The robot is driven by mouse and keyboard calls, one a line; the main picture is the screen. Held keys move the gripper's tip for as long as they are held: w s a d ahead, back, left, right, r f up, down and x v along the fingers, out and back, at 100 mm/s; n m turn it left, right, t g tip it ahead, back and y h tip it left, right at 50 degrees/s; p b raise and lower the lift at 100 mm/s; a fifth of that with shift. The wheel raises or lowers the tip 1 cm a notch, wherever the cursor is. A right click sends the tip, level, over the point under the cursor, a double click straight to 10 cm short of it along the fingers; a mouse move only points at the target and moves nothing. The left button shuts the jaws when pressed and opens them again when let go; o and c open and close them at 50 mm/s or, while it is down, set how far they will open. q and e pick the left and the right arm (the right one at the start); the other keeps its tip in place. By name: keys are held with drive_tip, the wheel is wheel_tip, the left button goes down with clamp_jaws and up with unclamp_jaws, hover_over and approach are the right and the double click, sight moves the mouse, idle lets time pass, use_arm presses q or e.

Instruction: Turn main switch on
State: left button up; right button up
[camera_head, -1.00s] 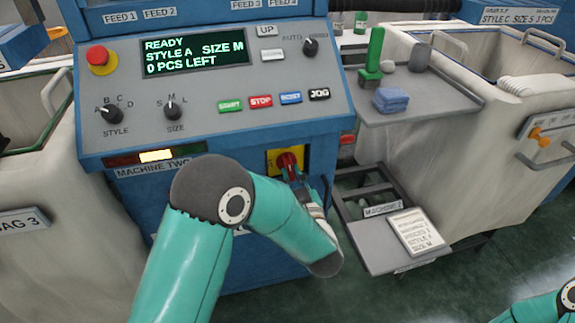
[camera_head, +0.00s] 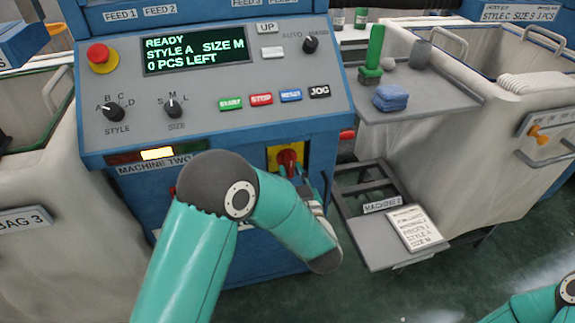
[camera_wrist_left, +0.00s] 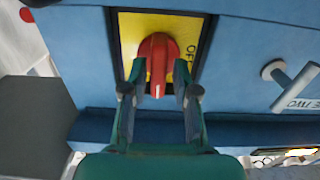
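The main switch is a red rotary knob (camera_head: 288,157) on a yellow plate on the blue front of the machine, below the control panel. In the left wrist view the red knob (camera_wrist_left: 158,58) points up and down in the picture, with part of a printed word beside it on the plate. My left gripper (camera_head: 303,181) is just in front of the switch. In the wrist view its two fingers (camera_wrist_left: 159,88) stand apart, one on each side of the knob's lower end, with yellow gaps showing. My right gripper is out of view; only a teal arm part shows at lower right.
The control panel (camera_head: 212,85) has a red emergency button (camera_head: 99,54), dials, coloured buttons and a lit display reading READY, STYLE A, SIZE M, 0 PCS LEFT. A grey shelf (camera_head: 425,103) and a low tray (camera_head: 378,256) stand right of the machine. Bags flank it.

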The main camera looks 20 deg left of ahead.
use_arm(q)
drive_tip(key=shift+b+v, duration=0.4)
drive_tip(key=shift+v, duration=2.55)
drive_tip(key=shift+r, duration=0.1)
